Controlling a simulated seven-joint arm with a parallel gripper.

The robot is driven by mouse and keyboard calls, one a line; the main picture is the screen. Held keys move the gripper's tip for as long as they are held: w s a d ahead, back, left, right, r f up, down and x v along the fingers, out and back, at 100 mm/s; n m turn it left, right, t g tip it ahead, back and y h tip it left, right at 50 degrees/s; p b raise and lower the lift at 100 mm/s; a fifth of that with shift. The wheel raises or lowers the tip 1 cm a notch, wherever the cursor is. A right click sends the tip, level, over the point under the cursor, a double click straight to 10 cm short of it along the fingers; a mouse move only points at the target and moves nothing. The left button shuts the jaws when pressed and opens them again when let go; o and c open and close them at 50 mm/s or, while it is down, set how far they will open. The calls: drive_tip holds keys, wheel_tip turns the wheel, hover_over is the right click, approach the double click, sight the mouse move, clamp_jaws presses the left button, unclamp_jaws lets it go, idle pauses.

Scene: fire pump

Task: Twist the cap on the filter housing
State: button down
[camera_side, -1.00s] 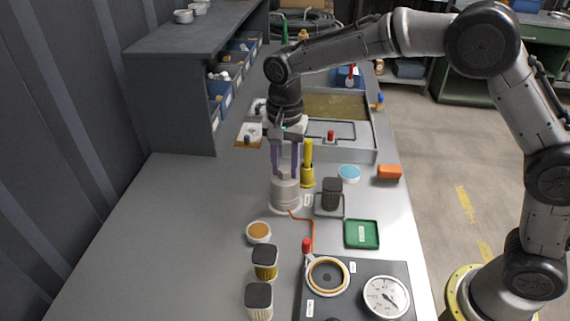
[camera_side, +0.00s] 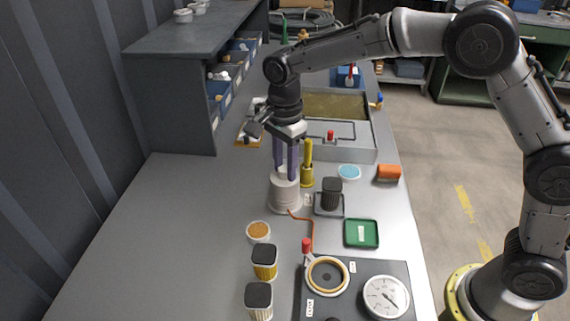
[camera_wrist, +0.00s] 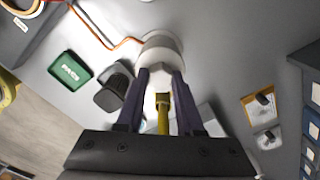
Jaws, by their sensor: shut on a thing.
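The white filter housing (camera_side: 285,198) stands upright on the grey bench, left of the yellow holder. Its white cap (camera_side: 284,178) is on top. My gripper (camera_side: 286,176) points straight down over it, with its two purple fingers shut on the cap, one on each side. In the wrist view the cap (camera_wrist: 160,50) sits between the fingertips (camera_wrist: 160,75). The fingers hide part of the cap's sides, and the threads cannot be seen.
A yellow tool in a holder (camera_side: 308,172) stands close right of the housing. A black-topped filter (camera_side: 331,193), green tray (camera_side: 361,233) and orange hose (camera_side: 313,235) are nearby. Two black-capped jars (camera_side: 264,262) stand in front. The bench left of the housing is clear.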

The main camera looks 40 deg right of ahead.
drive_tip(key=shift+r+m, duration=0.15)
drive_tip(key=shift+m, duration=0.25)
drive_tip(key=shift+c, duration=1.1)
unclamp_jaws()
drive_tip(key=shift+r, duration=3.4)
